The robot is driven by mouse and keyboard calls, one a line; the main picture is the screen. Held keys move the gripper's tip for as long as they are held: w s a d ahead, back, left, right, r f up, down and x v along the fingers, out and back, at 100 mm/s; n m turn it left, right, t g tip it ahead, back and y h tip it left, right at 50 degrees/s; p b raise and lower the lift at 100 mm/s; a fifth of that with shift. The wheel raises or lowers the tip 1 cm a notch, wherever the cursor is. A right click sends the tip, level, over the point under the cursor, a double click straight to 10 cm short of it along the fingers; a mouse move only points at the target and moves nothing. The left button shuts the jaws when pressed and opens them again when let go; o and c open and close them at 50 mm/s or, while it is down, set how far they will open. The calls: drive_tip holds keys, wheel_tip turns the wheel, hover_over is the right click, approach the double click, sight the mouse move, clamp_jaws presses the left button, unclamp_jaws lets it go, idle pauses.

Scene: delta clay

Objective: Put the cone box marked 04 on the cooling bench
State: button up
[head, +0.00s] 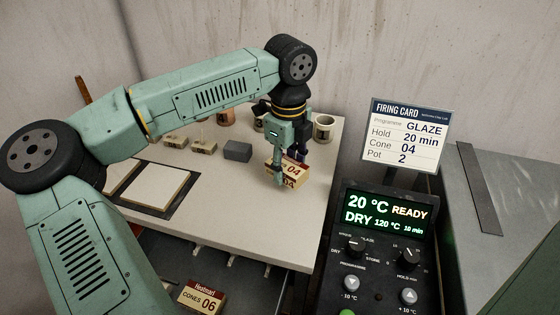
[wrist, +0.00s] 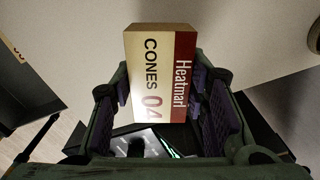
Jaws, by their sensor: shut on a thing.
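The cone box marked 04 (head: 291,167) is cream and dark red and shows over the right part of a pale-topped table (head: 240,215). My gripper (head: 290,168) points down and is shut on the box, with a finger on either side. In the wrist view the box (wrist: 160,75) sits between the finger pads (wrist: 160,108), its "CONES 04" label facing the camera. I cannot tell whether its underside touches the tabletop. Nothing in view is labelled as the cooling bench.
A second cone box marked 06 (head: 200,297) is low at the front. A grey block (head: 237,151), small cone stands (head: 204,147) and pots (head: 323,128) stand along the table's back. A control panel (head: 385,225) with a firing card (head: 408,135) stands right of the table.

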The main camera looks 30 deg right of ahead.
drive_tip(key=w, duration=0.2)
drive_tip(key=shift+w+d+p, duration=0.15)
drive_tip(key=shift+w+p, duration=0.2)
drive_tip(key=shift+w, duration=0.05)
wheel_tip(320, 180, down, 3)
drive_tip(key=shift+w+f+p, duration=0.1)
drive_tip(key=shift+f+p, duration=0.1)
drive_tip(key=shift+p, duration=0.55)
drive_tip(key=shift+f, duration=0.25)
drive_tip(key=shift+f+b, duration=0.2)
drive_tip(key=shift+b, duration=0.1)
drive_tip(key=o, duration=1.2)
drive_tip(key=shift+r, duration=0.15)
drive_tip(key=shift+r+p, duration=0.25)
drive_tip(key=shift+p, duration=0.15)
wheel_tip(320, 180, up, 12)
drive_tip(key=b, duration=0.2)
drive_tip(key=shift+f+b, duration=0.15)
drive_tip(key=shift+b, duration=0.15)
